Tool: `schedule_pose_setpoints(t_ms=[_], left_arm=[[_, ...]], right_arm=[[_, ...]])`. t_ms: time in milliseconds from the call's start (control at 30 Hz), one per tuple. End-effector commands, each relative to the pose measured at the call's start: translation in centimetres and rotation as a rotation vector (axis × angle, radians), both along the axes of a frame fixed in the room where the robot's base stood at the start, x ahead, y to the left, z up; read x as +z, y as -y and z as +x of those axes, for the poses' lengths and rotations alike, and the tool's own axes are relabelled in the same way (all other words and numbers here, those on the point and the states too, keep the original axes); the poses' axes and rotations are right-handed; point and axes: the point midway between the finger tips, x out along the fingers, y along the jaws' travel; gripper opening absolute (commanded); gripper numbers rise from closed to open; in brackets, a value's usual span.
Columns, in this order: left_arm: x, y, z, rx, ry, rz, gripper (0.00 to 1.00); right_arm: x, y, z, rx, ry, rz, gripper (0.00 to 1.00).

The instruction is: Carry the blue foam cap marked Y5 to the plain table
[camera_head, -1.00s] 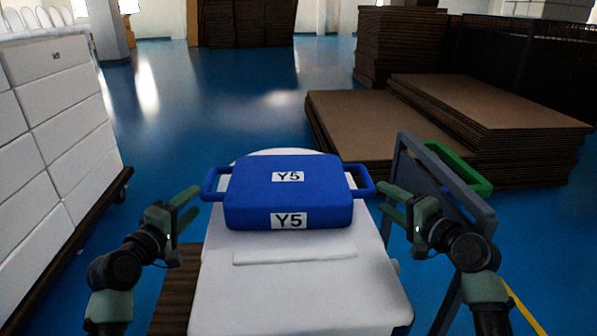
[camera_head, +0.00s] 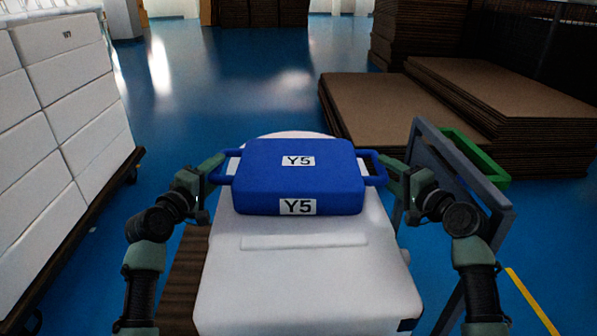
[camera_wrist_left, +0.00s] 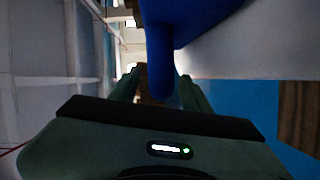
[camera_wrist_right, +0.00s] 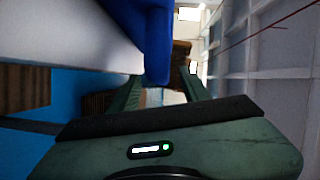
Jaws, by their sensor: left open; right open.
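My left gripper (camera_head: 216,170) is open at the left handle; in the left wrist view the handle (camera_wrist_left: 161,75) reaches down between the open fingers (camera_wrist_left: 160,92). My right gripper (camera_head: 388,170) is open at the right handle; in the right wrist view the handle (camera_wrist_right: 157,60) comes down between its fingers (camera_wrist_right: 158,92). Whether the fingers touch the handles cannot be told. No plain table can be made out.
Stacked white boxes (camera_head: 70,115) on a wheeled cart stand at the left. Brown cardboard stacks (camera_head: 400,120) lie behind at the right. A grey frame (camera_head: 465,170) with a green part (camera_head: 478,155) stands close to my right arm. Blue floor (camera_head: 225,85) is clear behind the toilet.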

Motion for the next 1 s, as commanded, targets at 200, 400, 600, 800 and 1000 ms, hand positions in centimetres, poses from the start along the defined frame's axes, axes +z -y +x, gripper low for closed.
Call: schedule_pose_setpoints(t_ms=[200,400,600,800,1000], left_arm=[[-0.1,0.8,2.3,-0.001,0.0,-0.001,0.47],[-0.2,0.9,2.8,0.0,0.0,0.0,0.47],[-0.2,0.9,2.8,0.0,0.0,0.0,0.41],[-0.2,0.9,2.8,0.0,0.0,0.0,0.0],[-0.2,0.9,2.8,0.0,0.0,0.001,0.0]], right_arm=[[-0.2,-1.1,2.2,0.0,0.0,0.001,0.47],[-0.3,-1.4,2.6,0.001,0.0,-0.001,0.47],[-0.3,-1.4,2.6,0.001,0.0,-0.001,0.41],[-0.3,-1.3,2.6,0.0,0.0,-0.001,0.0],[-0.2,-1.3,2.6,0.0,0.0,-0.001,0.0]])
